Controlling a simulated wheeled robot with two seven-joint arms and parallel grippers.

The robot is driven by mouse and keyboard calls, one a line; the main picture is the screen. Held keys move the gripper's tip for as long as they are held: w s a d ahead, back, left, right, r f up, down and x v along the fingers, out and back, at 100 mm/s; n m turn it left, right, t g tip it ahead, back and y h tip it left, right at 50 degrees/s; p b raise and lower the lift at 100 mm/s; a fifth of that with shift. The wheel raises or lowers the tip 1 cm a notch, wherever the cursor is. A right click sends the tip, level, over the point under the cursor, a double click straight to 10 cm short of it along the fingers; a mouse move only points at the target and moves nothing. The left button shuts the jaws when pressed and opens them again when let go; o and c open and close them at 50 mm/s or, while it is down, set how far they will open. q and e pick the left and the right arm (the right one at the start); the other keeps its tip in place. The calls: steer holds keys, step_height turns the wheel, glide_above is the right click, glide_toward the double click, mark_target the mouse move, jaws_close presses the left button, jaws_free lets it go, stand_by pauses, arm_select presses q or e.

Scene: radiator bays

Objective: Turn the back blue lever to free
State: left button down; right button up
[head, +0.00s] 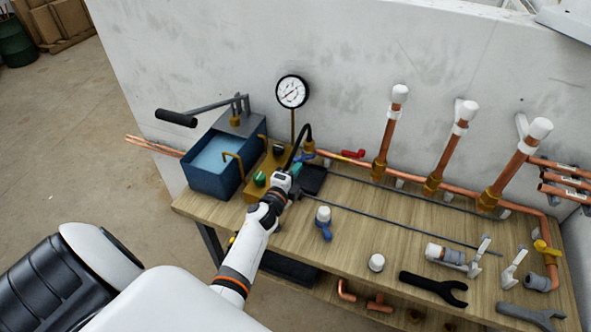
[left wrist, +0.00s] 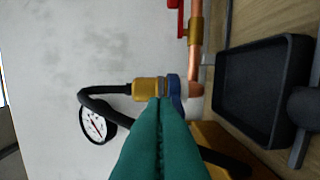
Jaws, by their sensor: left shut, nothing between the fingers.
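The back blue lever (head: 304,157) is at the left end of the copper pipe, by the black hose's brass fitting. In the left wrist view the blue part (left wrist: 174,91) shows beside the brass fitting (left wrist: 146,90), partly hidden by my fingers. My left gripper (head: 296,168) is shut and empty, with its teal fingertips (left wrist: 166,102) close in front of the blue part; I cannot tell whether they touch. A second blue lever (head: 325,229), with a white cap, stands further forward on the bench. My right gripper is not in view.
The pump's blue tank (head: 212,178) and brass block stand left of my gripper, the gauge (head: 291,91) behind. A black tray (head: 313,180) lies to the right. A red lever (head: 352,154) sits along the pipe. A wrench (head: 433,287) lies near the bench's front.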

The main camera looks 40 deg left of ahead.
arm_select(q)
steer(key=shift+a, duration=0.1)
steer(key=a+h, duration=0.1)
steer(key=a+m+h, duration=0.1)
steer(key=shift+s+a+f+m+h, duration=0.1)
steer(key=shift+s+m+h, duration=0.05)
steer(key=shift+m+h, duration=0.15)
steer(key=shift+a, duration=0.2)
